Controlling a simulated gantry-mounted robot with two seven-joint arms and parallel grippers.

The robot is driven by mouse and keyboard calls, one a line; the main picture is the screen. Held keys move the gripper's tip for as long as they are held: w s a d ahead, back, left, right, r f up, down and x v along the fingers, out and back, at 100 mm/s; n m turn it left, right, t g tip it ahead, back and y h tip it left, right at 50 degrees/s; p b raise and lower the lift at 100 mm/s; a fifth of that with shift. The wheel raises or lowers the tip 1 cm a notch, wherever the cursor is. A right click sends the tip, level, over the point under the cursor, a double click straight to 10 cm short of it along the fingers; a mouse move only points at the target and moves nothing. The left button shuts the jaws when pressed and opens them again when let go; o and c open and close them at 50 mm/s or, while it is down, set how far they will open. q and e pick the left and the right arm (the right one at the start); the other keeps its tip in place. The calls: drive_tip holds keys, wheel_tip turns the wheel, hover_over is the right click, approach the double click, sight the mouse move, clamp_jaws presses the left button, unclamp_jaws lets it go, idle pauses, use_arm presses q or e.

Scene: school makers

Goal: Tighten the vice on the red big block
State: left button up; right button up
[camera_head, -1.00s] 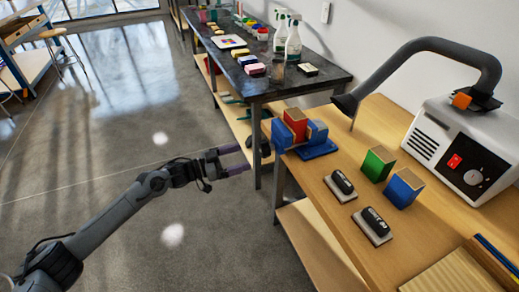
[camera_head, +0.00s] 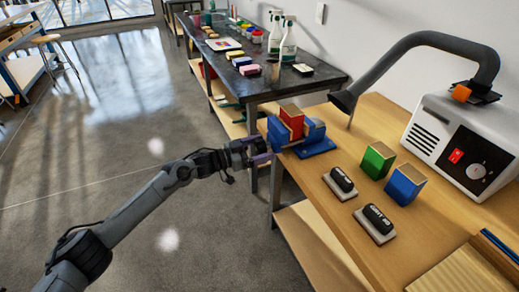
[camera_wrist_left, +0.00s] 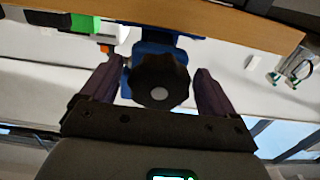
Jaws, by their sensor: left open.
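The blue vice (camera_head: 316,139) stands at the left end of the wooden bench. The red big block (camera_head: 291,120) sits between its jaws; I cannot tell how firmly it is held. My left gripper (camera_head: 266,152) is at the vice's handle side, just off the bench edge. In the left wrist view, the dark lobed knob (camera_wrist_left: 160,81) of the vice lies between the two purple fingers of my open left gripper (camera_wrist_left: 157,88), with a gap visible on each side. The blue vice body (camera_wrist_left: 150,45) shows behind the knob. My right gripper is not in view.
A green block (camera_head: 377,160) and a blue block (camera_head: 405,185) stand on the bench (camera_head: 335,215). Two dark-handled erasers (camera_head: 375,224) lie nearby. A grey-white machine with a hose (camera_head: 462,150) is at the right. A dark table (camera_head: 250,85) with bottles stands behind.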

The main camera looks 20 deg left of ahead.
use_arm(q)
drive_tip(key=shift+c, duration=0.2)
drive_tip(key=c, duration=0.9)
drive_tip(key=shift+r+p, duration=0.15)
drive_tip(key=shift+p, duration=0.3)
drive_tip(key=shift+c, duration=0.4)
drive_tip(key=shift+f+m, duration=0.2)
drive_tip(key=shift+m, duration=0.2)
drive_tip(key=o, duration=1)
drive_tip(key=shift+a, duration=0.1)
